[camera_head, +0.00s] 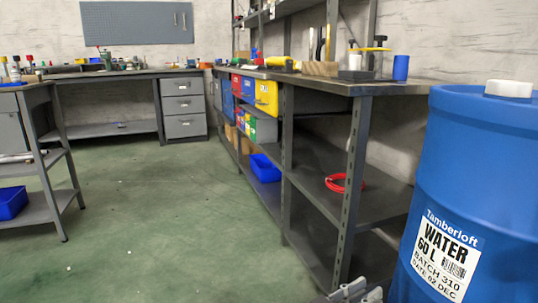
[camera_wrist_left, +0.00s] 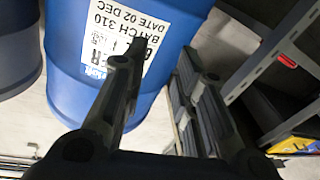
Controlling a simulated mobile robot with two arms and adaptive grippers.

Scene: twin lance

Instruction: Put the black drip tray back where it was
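I cannot make out the black drip tray in either view. My left gripper (camera_wrist_left: 158,55) is open in the left wrist view, its dark fingers apart and nothing seen between them but the blue barrel and floor behind. Grey ridged gripper parts (camera_head: 350,292) show at the bottom edge of the head view, just left of the barrel; they are cut off, and I take them for my left gripper. My right gripper is not identifiable in either view.
A blue water barrel (camera_head: 465,190) with a white cap (camera_head: 508,89) stands at right; it also fills the upper left wrist view (camera_wrist_left: 190,20). A shelf bench (camera_head: 360,87) runs beside it, with a red cable coil (camera_head: 344,183) on its middle shelf. The green floor (camera_head: 160,215) is largely clear.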

